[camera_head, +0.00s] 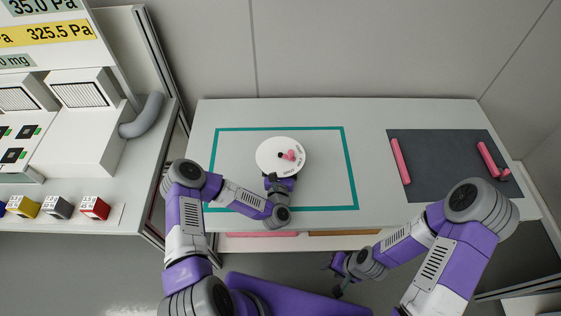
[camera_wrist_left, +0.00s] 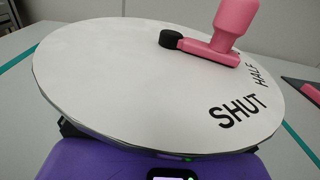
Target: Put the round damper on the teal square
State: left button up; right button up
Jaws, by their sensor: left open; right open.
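The round damper (camera_head: 268,155) is a white disc with a pink handle and black lettering. In the head view it appears inside the teal square (camera_head: 347,168), an outline on the light worktop. The damper fills much of the left wrist view (camera_wrist_left: 120,85), where "SHUT" and "HALF" can be read. My left gripper (camera_head: 272,178) is open at the disc's near edge. The disc hides its fingertips, so contact cannot be told. My right gripper (camera_head: 338,280) is open and empty, low in front of the worktop.
A dark mat (camera_head: 440,150) with several pink bars lies at the right of the worktop. An instrument bench (camera_head: 60,195) with small coloured cubes and a grey pipe (camera_head: 143,116) stands at the left. The worktop between square and mat is clear.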

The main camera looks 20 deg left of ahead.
pick_arm(q)
jog(key=shift+r, duration=0.15)
jog(key=shift+s+p, duration=0.25)
jog(key=shift+p, duration=0.05)
jog(key=p+v, duration=0.1)
jog(key=v, duration=1)
jog(key=shift+s, duration=0.25)
